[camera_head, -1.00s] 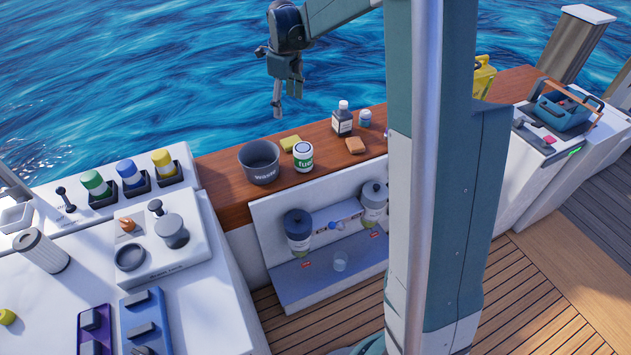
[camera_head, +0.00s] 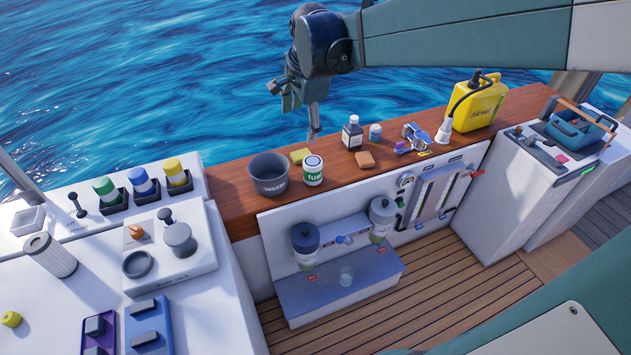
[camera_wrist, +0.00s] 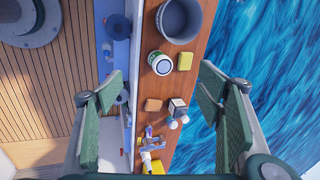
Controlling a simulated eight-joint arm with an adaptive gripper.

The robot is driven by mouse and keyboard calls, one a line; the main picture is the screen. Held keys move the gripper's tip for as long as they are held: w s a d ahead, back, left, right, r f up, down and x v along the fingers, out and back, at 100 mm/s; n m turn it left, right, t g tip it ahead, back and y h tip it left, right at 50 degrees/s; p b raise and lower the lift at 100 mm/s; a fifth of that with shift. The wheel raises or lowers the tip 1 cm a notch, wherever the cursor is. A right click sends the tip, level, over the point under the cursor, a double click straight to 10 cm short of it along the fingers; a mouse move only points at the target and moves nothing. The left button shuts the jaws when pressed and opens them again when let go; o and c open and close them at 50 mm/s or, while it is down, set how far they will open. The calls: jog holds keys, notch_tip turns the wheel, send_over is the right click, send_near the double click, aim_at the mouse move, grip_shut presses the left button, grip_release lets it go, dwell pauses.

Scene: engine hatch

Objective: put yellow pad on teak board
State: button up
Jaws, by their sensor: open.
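The yellow pad (camera_head: 300,156) is a small block lying flat on the reddish-brown wooden ledge (camera_head: 231,205), behind the green-labelled fuel can. It also shows in the wrist view (camera_wrist: 185,61). This long ledge is the wood that looks most like a teak board; I cannot tell for sure which surface has that name. My gripper (camera_head: 302,105) hangs beyond the ledge's water side in the head view, above the pad's level. In the wrist view my gripper (camera_wrist: 162,82) is open and empty, its fingers wide apart with the ledge below between them.
A grey waste bucket (camera_head: 268,174), fuel can (camera_head: 313,170), dark bottle (camera_head: 352,133), small jar (camera_head: 375,132) and orange-brown block (camera_head: 365,159) crowd the ledge around the pad. A purple-grey tool (camera_head: 412,138) and yellow jerrycan (camera_head: 478,106) stand further right.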

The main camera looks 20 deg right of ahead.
jog(key=s+a+f+n+t, duration=0.1)
jog(key=s+a+n, duration=0.1)
jog(key=s+n, duration=0.6)
jog(key=s+a+f+n+t, duration=0.2)
jog(key=s+n, duration=0.6)
jog(key=s, duration=0.9)
jog(key=shift+s+a+n, duration=0.2)
jog(key=shift+n, duration=0.2)
